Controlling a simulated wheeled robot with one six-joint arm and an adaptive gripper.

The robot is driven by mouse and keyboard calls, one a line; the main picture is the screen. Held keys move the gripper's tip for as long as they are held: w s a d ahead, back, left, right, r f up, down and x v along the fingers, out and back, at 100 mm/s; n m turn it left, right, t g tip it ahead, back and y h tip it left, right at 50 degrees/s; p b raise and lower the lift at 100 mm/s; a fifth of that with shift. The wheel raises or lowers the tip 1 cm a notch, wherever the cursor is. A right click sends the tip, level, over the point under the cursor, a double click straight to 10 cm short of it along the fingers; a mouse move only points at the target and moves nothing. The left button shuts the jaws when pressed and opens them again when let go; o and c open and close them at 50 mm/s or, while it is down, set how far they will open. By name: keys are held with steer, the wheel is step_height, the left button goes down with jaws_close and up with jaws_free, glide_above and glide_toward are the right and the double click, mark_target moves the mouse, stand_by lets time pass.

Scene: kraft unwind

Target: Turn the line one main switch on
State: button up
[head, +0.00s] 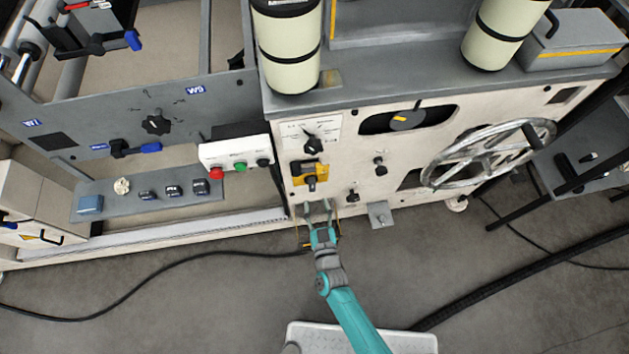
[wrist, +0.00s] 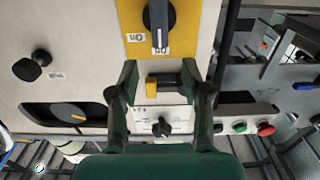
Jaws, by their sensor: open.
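A yellow plate (head: 299,181) with a grey-handled rotary switch (head: 311,184) sits on the front of the cream cabinet. In the wrist view, which is upside down, the plate (wrist: 186,32) fills the top and carries an "On" label at its left. The switch handle (wrist: 159,28) points down in that picture, toward a second label partly covered by it. No contact with the switch shows.
A smaller black-and-yellow handle (wrist: 164,86) and a black knob (head: 312,145) are above the plate. A handwheel (head: 487,155) projects at the right. A button box (head: 238,153) with red, green and black buttons is at the left. A cable (head: 150,277) crosses the floor.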

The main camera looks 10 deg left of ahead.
mark_target(313, 185)
steer(key=x, duration=0.8)
steer(key=shift+w+a, duration=0.1)
steer(key=shift+w, duration=0.25)
steer(key=shift+f, duration=0.1)
jaws_close()
steer(key=shift+s, duration=0.1)
